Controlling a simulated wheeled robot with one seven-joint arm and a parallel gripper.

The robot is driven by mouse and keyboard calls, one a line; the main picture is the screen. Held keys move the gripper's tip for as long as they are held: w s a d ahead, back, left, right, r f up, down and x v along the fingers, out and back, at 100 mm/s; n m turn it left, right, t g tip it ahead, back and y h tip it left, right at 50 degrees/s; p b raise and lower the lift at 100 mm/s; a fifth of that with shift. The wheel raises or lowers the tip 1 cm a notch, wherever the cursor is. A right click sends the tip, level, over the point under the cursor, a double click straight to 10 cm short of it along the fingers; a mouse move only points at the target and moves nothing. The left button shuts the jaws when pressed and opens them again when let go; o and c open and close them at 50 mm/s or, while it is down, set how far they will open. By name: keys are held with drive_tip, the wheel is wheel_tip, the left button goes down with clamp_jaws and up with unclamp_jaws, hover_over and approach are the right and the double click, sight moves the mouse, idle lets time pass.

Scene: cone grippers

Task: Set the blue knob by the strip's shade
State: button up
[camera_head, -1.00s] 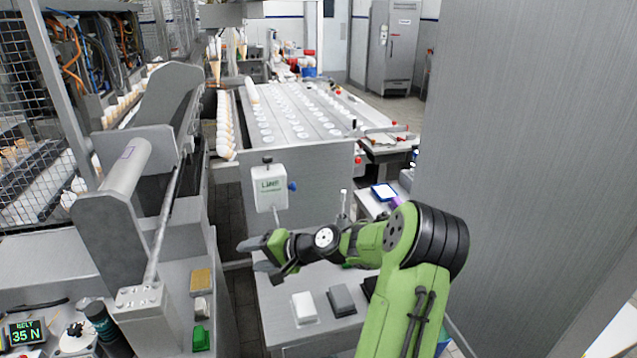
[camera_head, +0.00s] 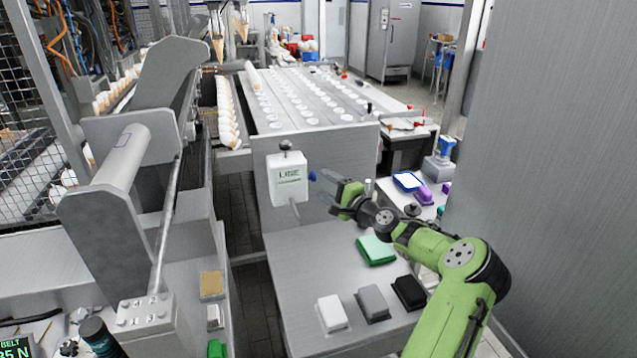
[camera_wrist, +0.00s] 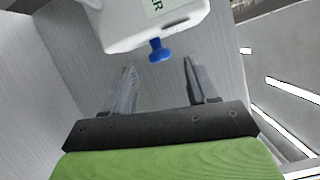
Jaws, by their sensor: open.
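The blue knob (camera_head: 312,176) sticks out from the right side of a white box (camera_head: 287,180) with dark lettering, mounted at the near panel. In the wrist view the knob (camera_wrist: 160,50) is winged, on a short stem, and lies ahead of my finger gap, roughly centred. My gripper (camera_head: 333,185) is open and empty, just right of the knob; its fingers (camera_wrist: 159,72) are spread and do not appear to touch it. I cannot make out a strip or its shade.
A grey bench holds a green block (camera_head: 376,250), a white block (camera_head: 331,313), a grey block (camera_head: 373,303) and a black block (camera_head: 409,292). A blue-rimmed white tray (camera_head: 408,181) and purple item (camera_head: 424,195) lie right. A tall grey wall (camera_head: 560,180) bounds the right.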

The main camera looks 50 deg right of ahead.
sight(310, 177)
drive_tip(key=w, duration=0.4)
drive_tip(key=shift+d, duration=0.2)
drive_tip(key=c, duration=1)
drive_tip(key=shift+w+d+r+m+g+y+p, duration=0.1)
drive_tip(key=shift+r+m+g+y+p, duration=0.3)
drive_tip(key=shift+g+p, duration=2.1)
drive_tip(key=shift+w+r+m+g+y+p, duration=0.2)
drive_tip(key=shift+m+g+y+p, duration=0.5)
drive_tip(key=shift+p, duration=3.55)
drive_tip(key=shift+w+d+r+m+g+y+p, duration=0.1)
drive_tip(key=shift+r+m+g+y+p, duration=0.25)
drive_tip(key=shift+g+p, duration=2.2)
drive_tip(key=shift+c, duration=0.2)
drive_tip(key=shift+f+t+y+p, duration=0.1)
drive_tip(key=shift+t+y+p, duration=0.2)
drive_tip(key=shift+p, duration=0.8)
